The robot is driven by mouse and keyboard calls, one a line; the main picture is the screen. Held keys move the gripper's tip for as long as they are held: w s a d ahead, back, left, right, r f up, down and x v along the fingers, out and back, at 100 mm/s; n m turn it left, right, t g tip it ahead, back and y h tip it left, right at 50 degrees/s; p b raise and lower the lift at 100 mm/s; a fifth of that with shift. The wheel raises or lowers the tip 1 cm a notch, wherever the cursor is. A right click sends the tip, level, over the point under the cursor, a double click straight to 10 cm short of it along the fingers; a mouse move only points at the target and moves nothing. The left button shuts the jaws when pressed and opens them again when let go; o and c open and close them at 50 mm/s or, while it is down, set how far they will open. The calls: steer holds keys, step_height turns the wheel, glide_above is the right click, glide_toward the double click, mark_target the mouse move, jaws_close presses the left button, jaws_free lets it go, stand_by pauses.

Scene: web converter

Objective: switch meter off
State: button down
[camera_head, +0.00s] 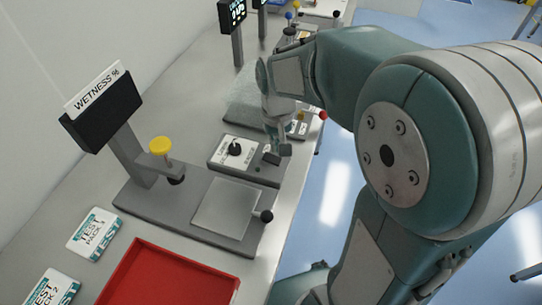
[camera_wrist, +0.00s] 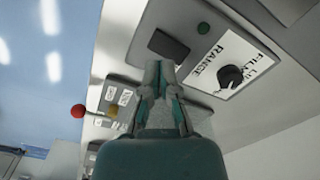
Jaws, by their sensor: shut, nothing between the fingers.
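The meter's control box (camera_head: 222,166) lies on the grey bench, with a black knob (camera_head: 235,149) on a white label. In the wrist view the box carries a dark rectangular switch (camera_wrist: 168,46), a dark green round lamp or button (camera_wrist: 203,28) and the knob (camera_wrist: 230,76) on a label reading RANGE. The WETNESS % display (camera_head: 103,112) stands on a post at left; its face looks dark with no digits. My gripper (camera_head: 285,150) is shut and empty, pointing down at the box's right end. Its fingertips (camera_wrist: 158,66) are right by the switch; I cannot tell whether they touch it.
A yellow-topped knob (camera_head: 161,146) and a plate with a black ball handle (camera_head: 266,216) stand near. A red tray (camera_head: 168,278) and test packs (camera_head: 94,234) lie in front. Another display (camera_head: 232,14) is lit behind.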

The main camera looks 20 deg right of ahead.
mark_target(276, 161)
steer(key=shift+r, duration=1.65)
steer(key=shift+s+r, duration=0.15)
steer(key=shift+r, duration=0.05)
steer(key=s+r+t, duration=0.2)
steer(key=s+r, duration=0.1)
steer(key=s, duration=0.4)
steer(key=s+r+n+t, duration=0.1)
steer(key=s+r+t, duration=0.2)
steer(key=s, duration=0.4)
steer(key=shift+r+t, duration=0.15)
steer(key=shift+t, duration=0.15)
